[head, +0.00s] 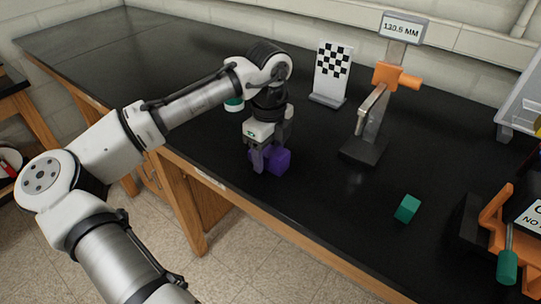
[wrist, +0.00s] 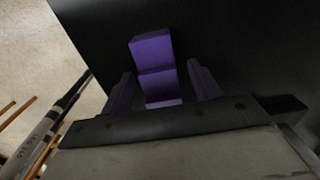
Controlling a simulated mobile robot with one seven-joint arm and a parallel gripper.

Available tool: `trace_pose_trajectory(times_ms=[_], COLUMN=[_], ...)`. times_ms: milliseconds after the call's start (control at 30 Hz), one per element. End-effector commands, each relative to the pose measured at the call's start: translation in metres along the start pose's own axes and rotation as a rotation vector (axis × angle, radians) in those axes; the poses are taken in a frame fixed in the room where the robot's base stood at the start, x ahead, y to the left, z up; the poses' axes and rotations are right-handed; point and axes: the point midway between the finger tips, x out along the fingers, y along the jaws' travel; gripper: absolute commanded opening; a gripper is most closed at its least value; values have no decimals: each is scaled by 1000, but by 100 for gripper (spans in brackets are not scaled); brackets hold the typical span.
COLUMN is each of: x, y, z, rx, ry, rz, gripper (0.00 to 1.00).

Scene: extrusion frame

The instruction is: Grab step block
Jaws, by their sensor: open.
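The step block is a purple stepped piece (head: 281,160) on the black tabletop near its front edge. In the wrist view the block (wrist: 153,62) stands between my two finger pads, with its far end reaching beyond them. My gripper (head: 270,164) points down over the block, with its fingers low at the block's sides. It is open, and a gap shows between the block and the fingers in the wrist view (wrist: 163,92). Part of the block is hidden behind a finger in the head view.
A green cube (head: 407,208) lies to the right on the black table (head: 330,215). A height gauge with an orange slider (head: 392,77) and a checkered board (head: 332,68) stand behind. An orange holder (head: 494,215) with a green-handled tool is at the right edge.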

Motion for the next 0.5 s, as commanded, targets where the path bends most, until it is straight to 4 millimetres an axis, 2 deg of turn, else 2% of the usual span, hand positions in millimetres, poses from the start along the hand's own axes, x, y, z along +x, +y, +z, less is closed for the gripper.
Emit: trace_pose_trajectory(times_ms=[133, 500], x=[0, 0], y=[0, 0], z=[0, 0], rx=[0, 0], ry=[0, -1], rz=[0, 0], gripper=[62, 13])
